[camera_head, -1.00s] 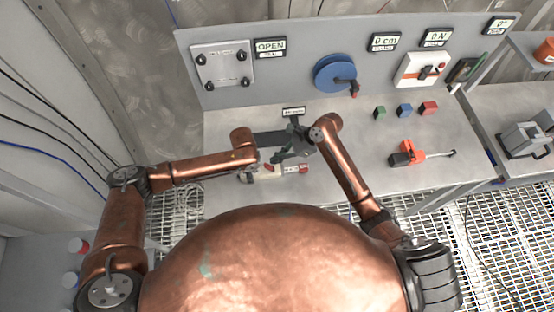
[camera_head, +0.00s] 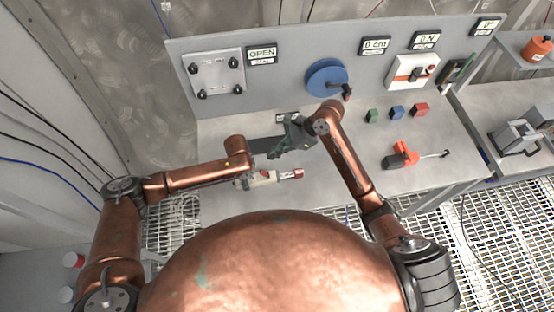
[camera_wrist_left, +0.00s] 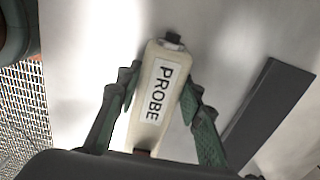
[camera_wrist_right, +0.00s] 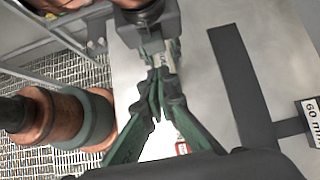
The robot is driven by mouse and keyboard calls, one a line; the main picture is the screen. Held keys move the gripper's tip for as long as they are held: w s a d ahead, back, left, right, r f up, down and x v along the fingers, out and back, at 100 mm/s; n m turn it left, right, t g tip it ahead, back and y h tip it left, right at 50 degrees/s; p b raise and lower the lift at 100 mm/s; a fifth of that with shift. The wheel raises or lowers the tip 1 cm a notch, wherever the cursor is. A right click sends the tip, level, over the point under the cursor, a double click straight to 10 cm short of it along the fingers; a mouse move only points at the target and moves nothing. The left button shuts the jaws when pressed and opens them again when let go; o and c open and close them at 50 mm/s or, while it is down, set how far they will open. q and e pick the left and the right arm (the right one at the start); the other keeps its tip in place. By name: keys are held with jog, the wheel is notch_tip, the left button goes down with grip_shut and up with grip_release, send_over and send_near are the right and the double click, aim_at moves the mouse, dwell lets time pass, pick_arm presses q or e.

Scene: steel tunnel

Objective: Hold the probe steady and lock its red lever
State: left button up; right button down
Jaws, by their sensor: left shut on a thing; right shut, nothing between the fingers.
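The cream probe (camera_head: 258,181) lies low over the front of the bench in the head view. Its PROBE label faces up in the left wrist view (camera_wrist_left: 155,92). My left gripper (camera_wrist_left: 158,95) is shut on the probe, a green finger on each side. In the head view my left arm hides most of that grip. A small red part (camera_head: 270,174), perhaps the lever, shows on top of the probe; its position is unclear. My right gripper (camera_head: 272,154) is shut and empty, just behind the probe and apart from it. The probe (camera_wrist_right: 168,62) shows partly beyond its fingertips (camera_wrist_right: 159,76).
A red-and-white tag (camera_head: 292,174) lies right of the probe. A dark grey bar (camera_head: 262,147) lies behind it. An orange tool (camera_head: 402,157) and green (camera_head: 371,115), blue (camera_head: 396,112) and red (camera_head: 420,109) blocks stand right. The bench between is clear.

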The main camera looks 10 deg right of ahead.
pick_arm(q)
jog(key=shift+a, duration=0.1)
pick_arm(e)
jog(key=shift+a+r, duration=0.35)
jog(key=shift+r, duration=0.55)
jog(key=shift+a+r, duration=0.35)
jog(key=shift+r, duration=0.55)
pick_arm(q)
jog(key=o, duration=1.4)
jog(key=shift+r, duration=0.1)
